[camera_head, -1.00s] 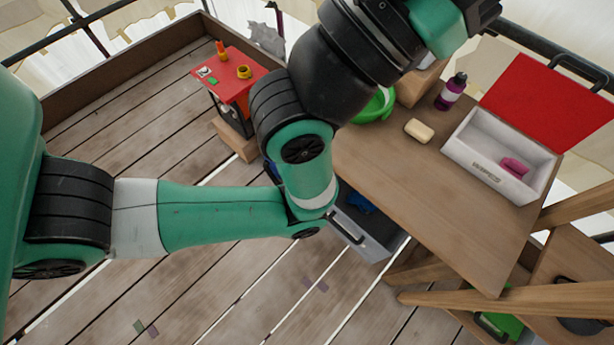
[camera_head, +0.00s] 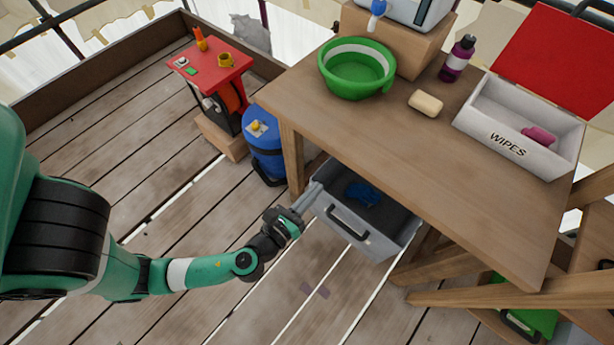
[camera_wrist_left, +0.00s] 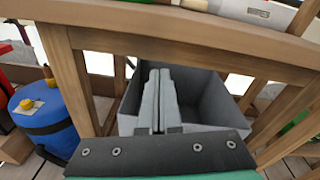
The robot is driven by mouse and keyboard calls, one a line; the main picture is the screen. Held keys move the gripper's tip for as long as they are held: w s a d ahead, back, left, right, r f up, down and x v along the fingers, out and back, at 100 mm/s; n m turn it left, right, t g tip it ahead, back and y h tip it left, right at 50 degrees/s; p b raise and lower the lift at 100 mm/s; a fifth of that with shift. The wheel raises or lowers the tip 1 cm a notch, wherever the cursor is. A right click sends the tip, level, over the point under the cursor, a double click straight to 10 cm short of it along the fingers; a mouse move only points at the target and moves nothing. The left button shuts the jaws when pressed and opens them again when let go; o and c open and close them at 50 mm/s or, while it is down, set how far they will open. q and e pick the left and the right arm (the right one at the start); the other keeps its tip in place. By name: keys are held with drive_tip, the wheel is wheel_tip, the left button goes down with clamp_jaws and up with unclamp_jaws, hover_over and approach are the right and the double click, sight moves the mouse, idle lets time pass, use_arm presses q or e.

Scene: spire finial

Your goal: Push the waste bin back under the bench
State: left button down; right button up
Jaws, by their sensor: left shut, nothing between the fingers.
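The grey waste bin (camera_head: 345,235) stands on the deck and juts out from under the front of the wooden bench (camera_head: 420,160). It has a dark handle on its front and a blue crumpled item (camera_head: 362,193) inside. My left gripper (camera_head: 309,194) is shut and empty at the bin's left front corner; I cannot tell whether it touches. In the left wrist view its closed fingers (camera_wrist_left: 159,88) overlap the bin (camera_wrist_left: 210,95), hiding part of its near wall. My right gripper is not in view.
A blue canister (camera_head: 265,150) stands left of the bin by the bench leg (camera_head: 292,160). A red stand (camera_head: 215,65) is farther back. A green basin (camera_head: 356,70), soap (camera_head: 425,104), bottle (camera_head: 458,58) and wipes box (camera_head: 520,125) sit on the bench.

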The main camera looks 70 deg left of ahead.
use_arm(q)
drive_tip(key=s+a+f+m+g+h+b, duration=0.1)
drive_tip(key=s+a+f+m+g+b, duration=0.15)
drive_tip(key=s+f, duration=0.95)
drive_tip(key=w+d+r+x, duration=0.1)
drive_tip(key=d+x, duration=0.1)
drive_tip(key=x, duration=1.2)
drive_tip(key=shift+w+a+f+p, duration=0.2)
drive_tip(key=shift+w+p, duration=0.15)
drive_tip(key=shift+w, duration=0.15)
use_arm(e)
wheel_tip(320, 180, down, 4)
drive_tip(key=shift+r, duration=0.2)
use_arm(q)
drive_tip(key=shift+m+t, duration=0.25)
drive_tip(key=shift+r, duration=0.1)
drive_tip(key=p, duration=0.1)
hover_over(319, 178)
drive_tip(key=s+d, duration=0.1)
drive_tip(key=d, duration=0.2)
drive_tip(key=shift+s+a, duration=0.15)
drive_tip(key=shift+s, duration=0.05)
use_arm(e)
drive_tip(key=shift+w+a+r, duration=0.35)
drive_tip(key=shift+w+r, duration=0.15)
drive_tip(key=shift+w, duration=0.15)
use_arm(q)
drive_tip(key=shift+f, duration=0.2)
